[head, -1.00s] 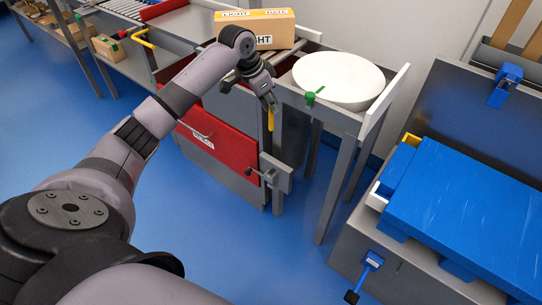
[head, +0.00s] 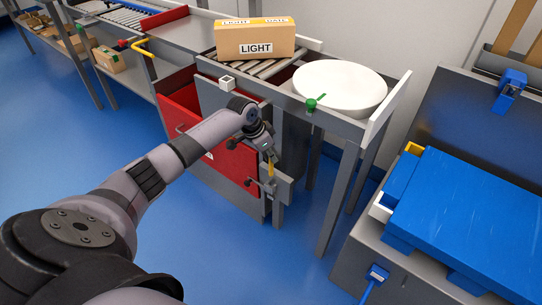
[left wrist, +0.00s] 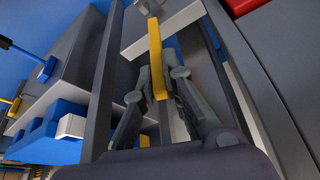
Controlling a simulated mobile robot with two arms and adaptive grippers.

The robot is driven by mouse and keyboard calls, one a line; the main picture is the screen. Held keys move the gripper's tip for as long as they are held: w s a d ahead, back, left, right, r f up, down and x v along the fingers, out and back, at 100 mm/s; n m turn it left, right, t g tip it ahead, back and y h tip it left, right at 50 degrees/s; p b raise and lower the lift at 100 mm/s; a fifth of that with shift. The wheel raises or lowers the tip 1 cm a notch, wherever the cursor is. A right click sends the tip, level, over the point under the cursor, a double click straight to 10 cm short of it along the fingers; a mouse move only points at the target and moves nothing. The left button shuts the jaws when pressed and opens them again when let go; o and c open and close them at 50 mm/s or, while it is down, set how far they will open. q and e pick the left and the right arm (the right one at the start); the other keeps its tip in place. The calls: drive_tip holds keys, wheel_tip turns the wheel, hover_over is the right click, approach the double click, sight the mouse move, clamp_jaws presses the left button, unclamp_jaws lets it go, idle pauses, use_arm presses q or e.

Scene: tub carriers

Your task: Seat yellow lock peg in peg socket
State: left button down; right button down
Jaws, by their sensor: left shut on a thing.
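My left gripper (head: 268,153) is shut on the yellow lock peg (head: 271,168), at the front of the grey metal stand beside the red panel. In the left wrist view the yellow peg (left wrist: 157,58) sits between the fingers of my left gripper (left wrist: 158,83). Its far end points toward a small grey fitting (left wrist: 149,8), which may be the peg socket. In the head view the peg's lower end is close to a grey bracket (head: 277,187); I cannot tell whether they touch. My right gripper is not in view.
A red panel (head: 215,150) is left of the gripper. Above are a box marked LIGHT (head: 255,40) on rollers and a white round disc (head: 340,86) with a green knob (head: 311,104). The blue floor in front is clear.

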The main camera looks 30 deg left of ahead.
use_arm(q)
drive_tip(key=c, duration=1.7)
unclamp_jaws()
drive_tip(key=shift+r, duration=0.1)
